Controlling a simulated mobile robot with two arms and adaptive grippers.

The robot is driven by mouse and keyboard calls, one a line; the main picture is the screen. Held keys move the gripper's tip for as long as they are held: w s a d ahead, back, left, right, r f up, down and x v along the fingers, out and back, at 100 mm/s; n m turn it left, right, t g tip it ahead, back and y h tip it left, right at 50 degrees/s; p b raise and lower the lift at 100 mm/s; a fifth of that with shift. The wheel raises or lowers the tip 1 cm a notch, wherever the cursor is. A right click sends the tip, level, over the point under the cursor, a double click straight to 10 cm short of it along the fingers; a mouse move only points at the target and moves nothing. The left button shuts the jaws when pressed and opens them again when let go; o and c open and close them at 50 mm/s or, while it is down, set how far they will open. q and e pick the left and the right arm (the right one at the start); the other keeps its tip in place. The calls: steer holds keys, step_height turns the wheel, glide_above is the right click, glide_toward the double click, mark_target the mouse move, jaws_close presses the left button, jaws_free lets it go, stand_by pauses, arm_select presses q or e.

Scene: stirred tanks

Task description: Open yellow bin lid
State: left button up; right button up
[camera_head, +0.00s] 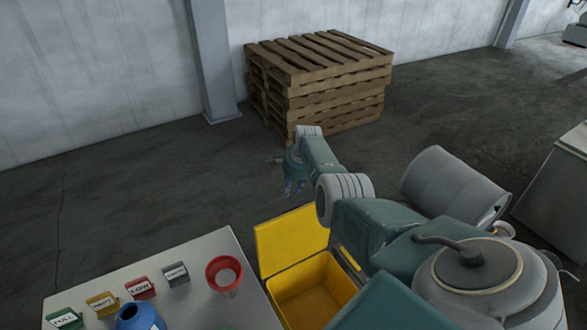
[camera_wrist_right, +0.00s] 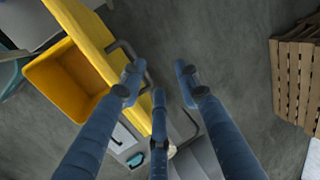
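The yellow bin (camera_head: 310,292) stands to the right of the table in the head view, its inside visible. Its yellow lid (camera_head: 288,238) is raised, tilted up at the bin's far side. In the right wrist view the open bin (camera_wrist_right: 65,80) is at left, with the lid (camera_wrist_right: 90,35) as a slanted yellow strip along its side. My right gripper (camera_head: 292,187) is above and beyond the lid in the head view. Its blue fingers (camera_wrist_right: 158,84) are spread and hold nothing; one overlaps the lid's edge, but contact cannot be told. My left gripper is out of view.
A wooden pallet stack (camera_head: 325,75) stands near the wall. A grey drum (camera_head: 452,188) is at right. Floor at left is clear.

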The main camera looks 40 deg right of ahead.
steer(key=v, duration=1.1)
steer(key=shift+r, duration=0.25)
steer(key=shift+s, duration=0.1)
